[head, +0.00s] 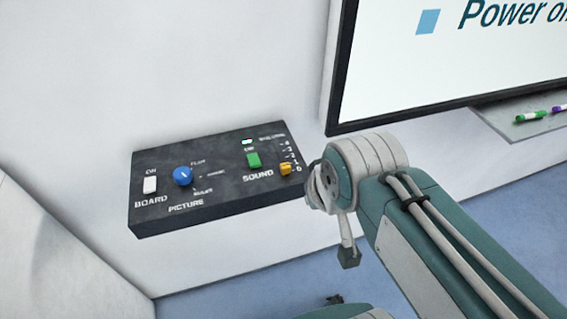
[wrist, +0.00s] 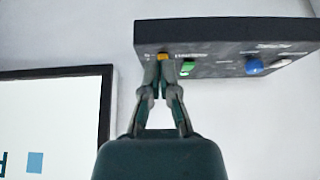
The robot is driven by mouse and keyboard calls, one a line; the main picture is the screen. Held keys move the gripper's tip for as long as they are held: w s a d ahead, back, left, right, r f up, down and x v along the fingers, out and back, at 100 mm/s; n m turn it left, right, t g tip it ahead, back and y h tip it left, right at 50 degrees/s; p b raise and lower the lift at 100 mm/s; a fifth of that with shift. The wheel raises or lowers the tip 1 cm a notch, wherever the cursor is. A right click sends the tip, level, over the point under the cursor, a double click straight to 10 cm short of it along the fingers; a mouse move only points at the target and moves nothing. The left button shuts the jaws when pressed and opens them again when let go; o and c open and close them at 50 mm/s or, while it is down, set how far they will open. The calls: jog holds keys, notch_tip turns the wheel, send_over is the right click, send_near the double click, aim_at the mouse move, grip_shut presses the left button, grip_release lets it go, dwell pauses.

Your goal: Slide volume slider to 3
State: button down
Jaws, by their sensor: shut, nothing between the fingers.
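A dark control panel (head: 215,180) is on the white wall. At its right end, the yellow volume slider (head: 285,169) sits at the bottom of a scale numbered from 0 upward, near 0 or 1. In the wrist view the panel shows upside down, with the yellow slider (wrist: 163,57) at its left. My gripper (wrist: 161,70) is shut and empty, its fingertips at the slider. I cannot tell whether they touch it. In the head view my arm's wrist is just right of the slider, and the fingers are mostly hidden.
Left of the slider are a green sound switch (head: 253,160), a blue picture knob (head: 182,176) and a white board switch (head: 150,185). A large screen (head: 450,60) hangs to the right, with a marker tray (head: 525,118) below it. The wall left of the panel is bare.

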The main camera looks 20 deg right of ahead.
jog(key=shift+a, duration=0.15)
jog(key=c, duration=1.3)
grip_release()
jog(key=o, duration=0.6)
jog(key=shift+w+r, duration=0.1)
jog(key=shift+o, duration=1.1)
jog(key=w+r+g, duration=0.2)
jog(key=w, duration=0.4)
jog(key=shift+r, duration=0.2)
jog(key=g, duration=0.4)
send_near(285, 165)
notch_tip(285, 165, down, 10)
jog(key=shift+s+f, duration=0.1)
grip_shut()
